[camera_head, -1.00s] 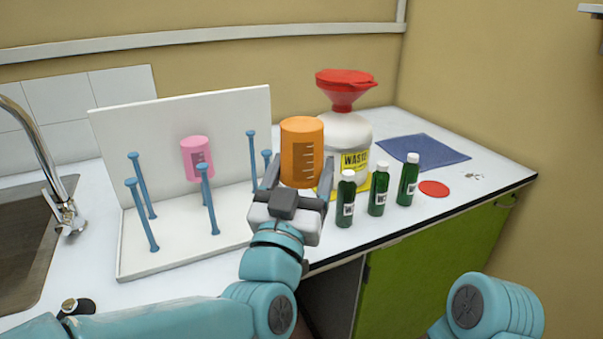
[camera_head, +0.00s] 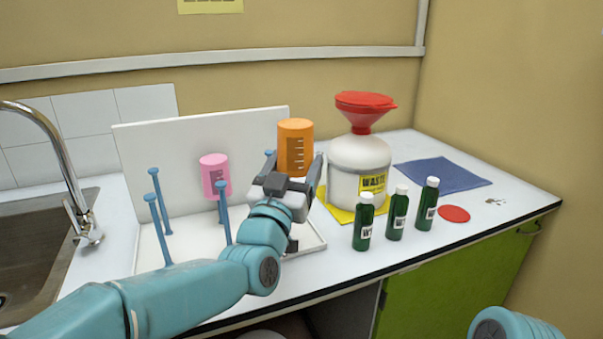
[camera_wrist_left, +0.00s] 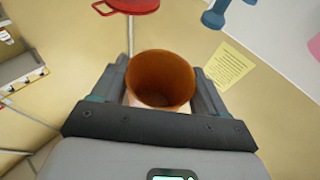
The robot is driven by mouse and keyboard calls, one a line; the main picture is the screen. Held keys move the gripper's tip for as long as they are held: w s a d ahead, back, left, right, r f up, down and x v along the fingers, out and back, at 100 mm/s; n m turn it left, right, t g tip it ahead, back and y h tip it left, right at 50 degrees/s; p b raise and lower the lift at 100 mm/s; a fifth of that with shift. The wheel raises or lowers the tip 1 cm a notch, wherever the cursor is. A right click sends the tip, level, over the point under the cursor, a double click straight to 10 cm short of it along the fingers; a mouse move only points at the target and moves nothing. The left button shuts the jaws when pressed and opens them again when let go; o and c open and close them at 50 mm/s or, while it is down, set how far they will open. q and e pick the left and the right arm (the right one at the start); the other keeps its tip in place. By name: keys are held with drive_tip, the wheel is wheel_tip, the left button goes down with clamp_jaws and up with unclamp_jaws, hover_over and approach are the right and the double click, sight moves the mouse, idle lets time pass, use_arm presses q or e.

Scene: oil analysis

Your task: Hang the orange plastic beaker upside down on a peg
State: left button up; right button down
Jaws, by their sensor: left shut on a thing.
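The orange beaker (camera_head: 296,147) is held up in my left gripper (camera_head: 296,182), in front of the right end of the white peg rack (camera_head: 235,116). In the head view its closed base appears to face up. The left wrist view looks into the open mouth of the beaker (camera_wrist_left: 160,80), between the two fingers of the gripper (camera_wrist_left: 160,92). Blue pegs (camera_head: 153,200) stand up from the rack's base; some are hidden by my arm. A pink beaker (camera_head: 215,175) hangs upside down on a peg. My right gripper is out of view.
A white waste container (camera_head: 345,165) with a red funnel (camera_head: 364,110) stands right of the beaker. Several green bottles (camera_head: 364,225) stand in front of it. A blue mat (camera_head: 443,174) and red disc (camera_head: 454,214) lie right. The sink (camera_head: 30,250) is left.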

use_arm(q)
drive_tip(key=shift+w+a+p, duration=0.2)
drive_tip(key=shift+w+a, duration=0.15)
drive_tip(key=shift+w, duration=0.65)
drive_tip(key=shift+w+a+p, duration=0.2)
drive_tip(key=shift+w+a, duration=0.1)
drive_tip(key=shift+w, duration=0.65)
drive_tip(key=shift+w+a+p, duration=0.2)
drive_tip(key=shift+w+a, duration=0.15)
drive_tip(key=shift+w, duration=0.65)
drive_tip(key=shift+b, duration=0.4)
wheel_tip(320, 180, down, 6)
drive_tip(key=b, duration=0.7)
drive_tip(key=shift+f, duration=0.1)
drive_tip(key=shift+f+b, duration=0.1)
drive_tip(key=shift+b, duration=0.25)
